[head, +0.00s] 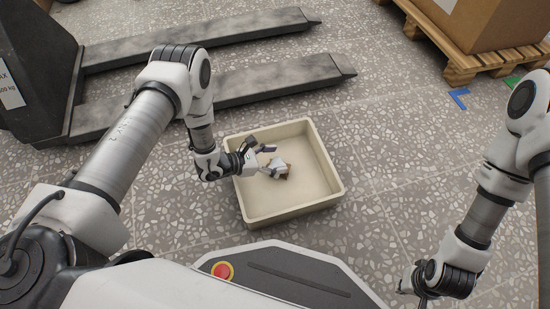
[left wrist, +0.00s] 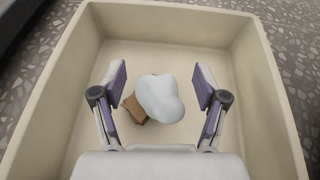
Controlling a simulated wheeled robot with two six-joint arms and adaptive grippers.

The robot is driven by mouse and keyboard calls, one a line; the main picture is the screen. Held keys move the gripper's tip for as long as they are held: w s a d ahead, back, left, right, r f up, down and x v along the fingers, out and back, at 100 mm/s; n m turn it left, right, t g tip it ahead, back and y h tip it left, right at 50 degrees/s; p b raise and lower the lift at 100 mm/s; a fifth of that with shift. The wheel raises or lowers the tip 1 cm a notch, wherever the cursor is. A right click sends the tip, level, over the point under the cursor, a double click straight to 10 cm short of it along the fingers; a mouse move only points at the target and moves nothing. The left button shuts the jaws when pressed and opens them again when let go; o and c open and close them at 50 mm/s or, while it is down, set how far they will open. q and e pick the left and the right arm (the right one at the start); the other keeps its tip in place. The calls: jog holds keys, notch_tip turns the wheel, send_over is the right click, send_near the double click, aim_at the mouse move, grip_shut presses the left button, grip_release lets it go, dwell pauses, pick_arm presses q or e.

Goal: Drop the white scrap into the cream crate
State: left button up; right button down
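The white scrap (left wrist: 160,98) is a rounded, lumpy white piece. It is inside the walls of the cream crate (head: 318,150), over or against a brown block, and also shows in the head view (head: 277,164). I cannot tell whether it rests on the block. My left gripper (head: 267,159) reaches into the crate. In the left wrist view its two purple-padded fingers (left wrist: 161,88) are apart, with a gap on each side of the scrap. My right gripper (head: 405,287) is low at the right, outside the crate; its fingers are too hidden to judge.
A brown block (left wrist: 135,108) lies in the crate, partly covered by the scrap. Dark pallet-jack forks (head: 270,83) lie behind the crate. A wooden pallet (head: 465,62) with a cardboard box (head: 490,25) stands at the back right. Speckled floor right of the crate is clear.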

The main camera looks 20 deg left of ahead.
pick_arm(q)
jog(key=shift+a, duration=0.1)
jog(key=v, duration=1.1)
jog(key=shift+s+a+r, duration=0.2)
jog(key=shift+s+r, duration=0.05)
jog(key=shift+s, duration=0.05)
